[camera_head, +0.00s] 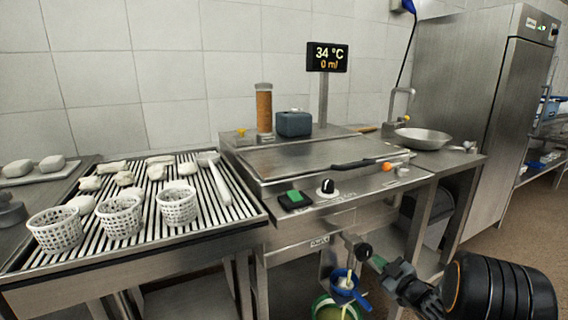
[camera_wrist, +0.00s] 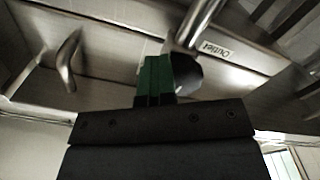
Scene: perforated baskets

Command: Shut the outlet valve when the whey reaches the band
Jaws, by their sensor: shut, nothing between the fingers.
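The outlet valve has a round black knob (camera_head: 363,250) under the vat's front, by a metal pipe. In the wrist view the knob (camera_wrist: 188,76) is partly hidden behind my green fingers, near an "Outlet" label (camera_wrist: 215,49). My gripper (camera_head: 377,262) is shut and empty, its tips close to the knob; I cannot tell whether they touch. A blue vessel (camera_head: 344,285) hangs below the outlet with pale yellow whey (camera_head: 349,277) at it. A pale stream also shows over a green bucket (camera_head: 322,309) underneath. No band can be made out.
The steel vat (camera_head: 300,158) stands above, with a display (camera_head: 327,57) reading 34 °C and 0 ml. White perforated baskets (camera_head: 120,216) stand on a slatted drain table (camera_head: 150,245) at left. A steel bowl (camera_head: 423,138) is at right. My arm fills the lower right.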

